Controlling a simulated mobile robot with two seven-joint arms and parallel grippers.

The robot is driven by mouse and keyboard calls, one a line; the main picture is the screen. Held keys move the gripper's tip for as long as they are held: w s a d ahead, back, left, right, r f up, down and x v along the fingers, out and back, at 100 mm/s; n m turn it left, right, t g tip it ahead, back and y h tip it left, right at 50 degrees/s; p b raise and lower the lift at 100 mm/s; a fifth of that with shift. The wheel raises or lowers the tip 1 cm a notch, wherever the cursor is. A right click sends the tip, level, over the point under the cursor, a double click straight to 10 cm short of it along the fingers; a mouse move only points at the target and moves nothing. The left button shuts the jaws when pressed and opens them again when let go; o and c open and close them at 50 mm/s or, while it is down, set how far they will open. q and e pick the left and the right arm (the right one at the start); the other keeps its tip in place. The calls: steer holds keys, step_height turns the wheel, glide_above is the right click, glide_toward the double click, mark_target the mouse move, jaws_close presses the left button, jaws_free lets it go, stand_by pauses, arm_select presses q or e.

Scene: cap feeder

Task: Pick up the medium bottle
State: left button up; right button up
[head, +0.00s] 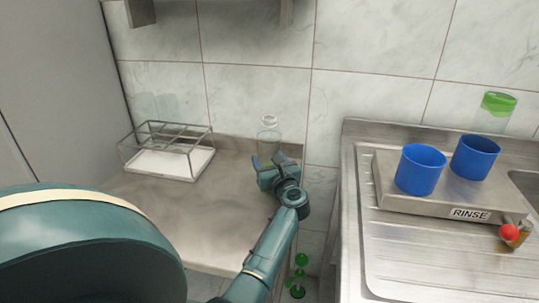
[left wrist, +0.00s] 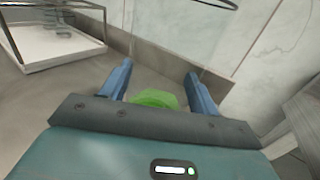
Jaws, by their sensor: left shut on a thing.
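A clear bottle (head: 268,137) is upright at the back right of the steel counter, near the tiled wall. In the head view its lower part is hidden behind my left gripper (head: 269,163). In the left wrist view my left gripper (left wrist: 157,80) has its two blue fingers on either side of the bottle, and a green part (left wrist: 155,99) shows between them. My left gripper is shut on this bottle. I cannot tell whether the bottle touches the counter. My right gripper is not in view.
A wire-frame rack with a white base (head: 172,164) stands left on the counter (head: 190,215). On the right, a steel rinse stand (head: 430,202) holds two blue cups (head: 420,169). A green-ended clear bottle (head: 497,105) is in the rear cup. A red knob (head: 509,232) sticks out in front.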

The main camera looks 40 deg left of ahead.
mark_target(269, 117)
arm_select(q)
steer(key=c, duration=0.3)
steer(key=shift+r, duration=0.1)
step_height(269, 117, up, 10)
steer(key=shift+f+p, duration=0.2)
steer(key=shift+p, duration=0.9)
steer(key=shift+c, duration=0.2)
step_height(269, 117, up, 6)
steer(key=p, duration=0.4)
steer(key=shift+f, duration=0.35)
